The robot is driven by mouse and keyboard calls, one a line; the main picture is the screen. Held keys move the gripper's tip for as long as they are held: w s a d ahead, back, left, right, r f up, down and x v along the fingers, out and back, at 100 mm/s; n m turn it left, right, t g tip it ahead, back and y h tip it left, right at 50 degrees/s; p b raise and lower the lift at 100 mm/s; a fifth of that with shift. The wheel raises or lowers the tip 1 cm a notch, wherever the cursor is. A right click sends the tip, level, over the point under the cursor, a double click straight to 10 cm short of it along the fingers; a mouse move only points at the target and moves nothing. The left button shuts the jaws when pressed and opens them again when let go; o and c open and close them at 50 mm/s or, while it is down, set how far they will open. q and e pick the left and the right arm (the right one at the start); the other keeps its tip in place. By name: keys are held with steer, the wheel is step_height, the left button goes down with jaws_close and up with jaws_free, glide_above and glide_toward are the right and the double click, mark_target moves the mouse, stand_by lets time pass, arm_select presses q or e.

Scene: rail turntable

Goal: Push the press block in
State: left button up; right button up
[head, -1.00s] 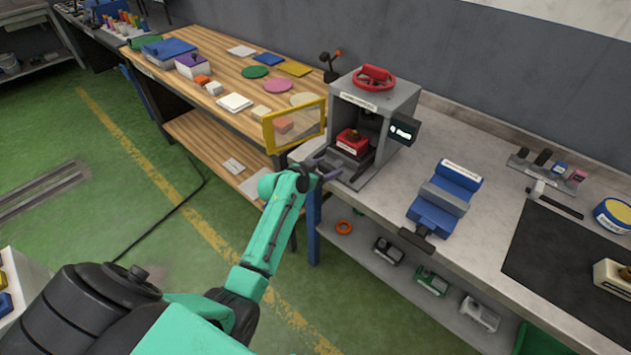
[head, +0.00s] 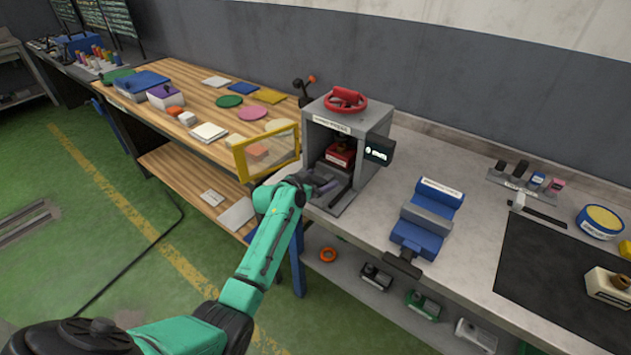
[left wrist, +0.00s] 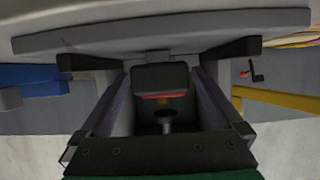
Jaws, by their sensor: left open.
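The press (head: 378,125) is a grey open-fronted box with a red handwheel (head: 346,99) on top. A red block (head: 341,154), likely the press block, sits inside it. My left gripper (head: 322,187) is open at the front of the press, low and just before the red block. Head-view contact with the block cannot be told. In the left wrist view a dark block with a thin red strip (left wrist: 163,97) shows between the spread fingers, with a gap around it. My right gripper is not in view.
The yellow-framed clear door (head: 267,153) stands swung open left of the press, close to my left wrist. A small dark display (head: 379,151) is on the press's right side. A blue-grey vise (head: 428,217) stands on the bench to the right, with bare bench between.

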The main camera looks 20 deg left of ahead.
arm_select(q)
steer(key=b+v, duration=0.1)
steer(key=v, duration=1.3)
steer(key=shift+s+r, duration=0.15)
steer(key=shift+s, duration=0.05)
steer(key=shift+a, duration=0.1)
steer(key=s+a+f+n+g+y, duration=0.1)
steer(key=s+f+g, duration=0.3)
steer(key=f, duration=1.1)
steer(key=s+f+n+g+y, duration=0.15)
steer(key=s+f, duration=0.35)
steer(key=f, duration=1.1)
steer(key=s+f+g, duration=0.2)
steer(key=s+f, duration=0.4)
steer(key=s, duration=0.5)
steer(key=s+d+f+m+g, duration=0.1)
steer(key=s+f+g, duration=0.1)
steer(key=s+f, duration=0.5)
steer(key=s+f+m+g, duration=0.1)
steer(key=s+f, duration=0.5)
steer(key=s, duration=0.8)
steer(key=shift+s+d+f+g+y, duration=0.25)
steer(key=shift+s+d+g+y, duration=0.15)
steer(key=shift+g, duration=0.45)
